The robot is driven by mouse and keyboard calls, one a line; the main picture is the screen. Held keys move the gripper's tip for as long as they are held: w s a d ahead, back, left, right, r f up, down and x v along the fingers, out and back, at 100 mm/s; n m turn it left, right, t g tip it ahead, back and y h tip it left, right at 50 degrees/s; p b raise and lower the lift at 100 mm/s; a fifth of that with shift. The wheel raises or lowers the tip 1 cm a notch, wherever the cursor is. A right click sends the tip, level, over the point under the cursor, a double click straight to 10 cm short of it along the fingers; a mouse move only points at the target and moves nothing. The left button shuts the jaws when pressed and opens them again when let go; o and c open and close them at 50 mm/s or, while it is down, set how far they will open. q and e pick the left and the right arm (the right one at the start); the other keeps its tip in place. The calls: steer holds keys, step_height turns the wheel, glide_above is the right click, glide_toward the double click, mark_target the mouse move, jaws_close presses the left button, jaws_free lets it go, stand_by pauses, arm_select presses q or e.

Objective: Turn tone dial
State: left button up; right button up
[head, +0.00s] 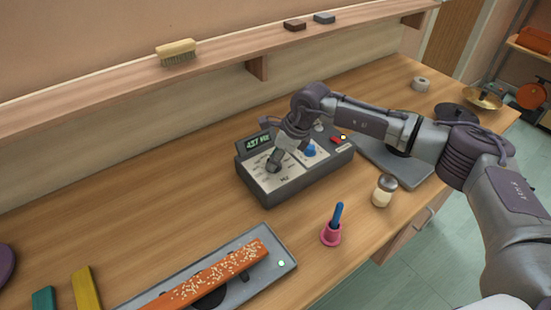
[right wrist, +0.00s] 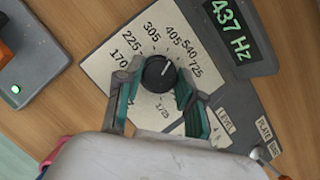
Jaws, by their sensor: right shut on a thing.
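The tone box (head: 290,195) is a dark grey unit with a pale dial plate on the bench. Its display (head: 258,143) glows green and reads 437 Hz, also in the right wrist view (right wrist: 227,15). The tone dial (right wrist: 159,73) is a round black knob with a white pointer line. It sits inside a printed scale, with the pointer near the 405 to 540 marks. My right gripper (right wrist: 157,92) reaches down from above with one finger on each side of the dial, shut on it. In the head view my right gripper (head: 274,162) largely hides the dial. My left gripper is not in view.
A blue knob (head: 309,150) and a red switch (head: 337,139) sit on the box beside my right gripper.

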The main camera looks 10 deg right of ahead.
steer(key=m+t+b, duration=0.1)
steer(key=m+b, duration=0.1)
steer(key=m, duration=0.1)
steer(key=shift+m+h, duration=0.3)
steer(key=shift+h, duration=0.1)
steer(key=shift+a+m+b, duration=0.1)
steer(key=shift+m+b, duration=0.2)
steer(key=shift+b, duration=0.1)
steer(key=shift+r, duration=0.1)
steer(key=o, duration=1.1)
steer(key=shift+o, duration=0.2)
steer(key=v, duration=1.2)
steer(key=shift+s, duration=0.25)
steer(key=shift+a, duration=0.1)
